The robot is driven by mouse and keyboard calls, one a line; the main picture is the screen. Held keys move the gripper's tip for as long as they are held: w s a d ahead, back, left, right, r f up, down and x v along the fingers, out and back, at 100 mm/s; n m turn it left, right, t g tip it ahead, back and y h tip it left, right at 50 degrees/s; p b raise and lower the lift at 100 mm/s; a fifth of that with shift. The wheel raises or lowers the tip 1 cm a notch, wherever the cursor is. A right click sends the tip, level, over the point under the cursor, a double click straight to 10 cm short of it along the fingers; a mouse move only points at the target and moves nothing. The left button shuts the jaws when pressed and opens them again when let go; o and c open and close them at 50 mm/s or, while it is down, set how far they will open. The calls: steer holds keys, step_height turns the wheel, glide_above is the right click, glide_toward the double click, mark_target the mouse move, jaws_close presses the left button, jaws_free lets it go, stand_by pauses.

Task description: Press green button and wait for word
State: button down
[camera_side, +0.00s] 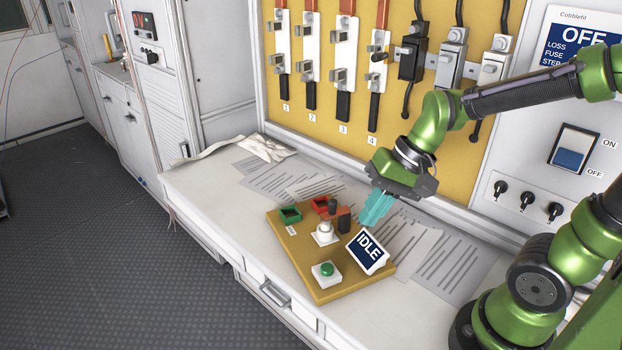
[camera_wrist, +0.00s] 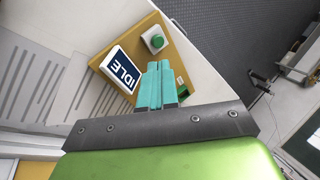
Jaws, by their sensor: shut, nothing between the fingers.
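The green button (camera_side: 327,269) sits on a white square base at the front of a yellow-brown board (camera_side: 325,289) on the white bench. It also shows in the wrist view (camera_wrist: 157,41), beyond my fingertips. A small display (camera_side: 367,253) on the board reads "IDLE"; the wrist view shows it too (camera_wrist: 123,70). My gripper (camera_side: 370,222) has teal fingers, shut and empty. It hangs above the back right part of the board, behind the display and apart from the button.
The board also carries a green bin (camera_side: 290,214), a red bin (camera_side: 320,204) and a white fixture (camera_side: 325,233) beside a dark post. Printed papers (camera_side: 285,180) and a pale cloth or gloves (camera_side: 245,146) lie behind. A wall panel (camera_side: 572,40) reads "OFF".

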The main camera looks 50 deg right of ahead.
mark_target(332, 266)
steer(key=w+a+f+m+y, duration=0.2)
steer(key=w+a+m+y, duration=0.1)
steer(key=w+m+y, duration=0.1)
steer(key=shift+w+a+m+g+y, duration=0.3)
steer(key=shift+w+m, duration=0.2)
steer(key=shift+w, duration=0.3)
steer(key=shift+f, duration=0.15)
steer(key=shift+f, duration=4.4)
steer(key=shift+f, duration=0.15)
steer(key=shift+f, duration=0.25)
